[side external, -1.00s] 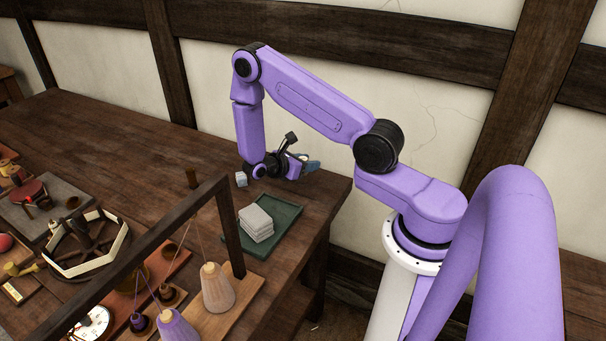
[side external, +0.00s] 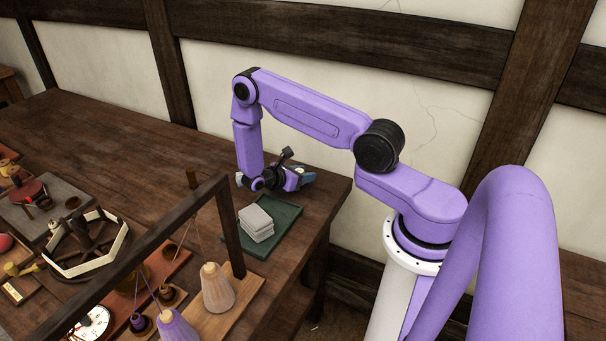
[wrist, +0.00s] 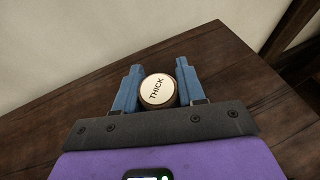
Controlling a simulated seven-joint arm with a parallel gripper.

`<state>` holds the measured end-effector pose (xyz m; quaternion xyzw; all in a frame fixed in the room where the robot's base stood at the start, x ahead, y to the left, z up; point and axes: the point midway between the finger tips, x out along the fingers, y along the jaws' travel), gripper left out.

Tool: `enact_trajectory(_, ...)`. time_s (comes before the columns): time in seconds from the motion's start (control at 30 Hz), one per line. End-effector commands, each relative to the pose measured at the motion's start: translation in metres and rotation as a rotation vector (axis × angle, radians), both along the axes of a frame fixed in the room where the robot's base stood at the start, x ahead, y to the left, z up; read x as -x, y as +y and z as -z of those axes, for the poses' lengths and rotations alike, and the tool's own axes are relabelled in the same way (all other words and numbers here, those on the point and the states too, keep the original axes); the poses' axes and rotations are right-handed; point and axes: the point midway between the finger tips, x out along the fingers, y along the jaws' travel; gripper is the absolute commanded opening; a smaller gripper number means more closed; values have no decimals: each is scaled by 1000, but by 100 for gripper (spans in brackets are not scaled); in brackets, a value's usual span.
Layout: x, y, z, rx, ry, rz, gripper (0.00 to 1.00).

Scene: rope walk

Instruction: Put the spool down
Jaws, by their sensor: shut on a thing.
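The spool (wrist: 157,90) has a round cream top marked THICK with a brown rim. In the wrist view it sits between the two blue fingers of my gripper (wrist: 159,68), which are shut on it. In the side view my gripper (side external: 300,177) is low over the far right part of the wooden table. Only a small pale part of the spool (side external: 300,170) shows there, and its lower part is hidden. I cannot tell whether its base touches the table.
A green tray (side external: 290,222) with a grey stack (side external: 256,222) lies in front of my gripper. A dark wooden frame (side external: 230,225) stands left of the tray, with yarn cones (side external: 217,288) by it. The table's right edge is close. The back left of the table is clear.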

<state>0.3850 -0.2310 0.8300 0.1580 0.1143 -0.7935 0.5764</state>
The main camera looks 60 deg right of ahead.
Motion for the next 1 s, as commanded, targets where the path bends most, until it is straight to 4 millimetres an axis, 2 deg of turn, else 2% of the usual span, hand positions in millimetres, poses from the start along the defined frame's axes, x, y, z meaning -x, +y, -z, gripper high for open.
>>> enact_trajectory(0.03,0,0,2,0,0,0,10)
enact_trajectory(0.07,0,0,2,0,0,0,43)
enact_trajectory(0.13,0,0,1,0,0,0,65)
enact_trajectory(0.57,-2,4,-3,0,0,-3,65)
enact_trajectory(0.67,-7,17,-9,0,-3,-4,65)
enact_trajectory(1.0,-26,76,-34,0,-2,-5,65)
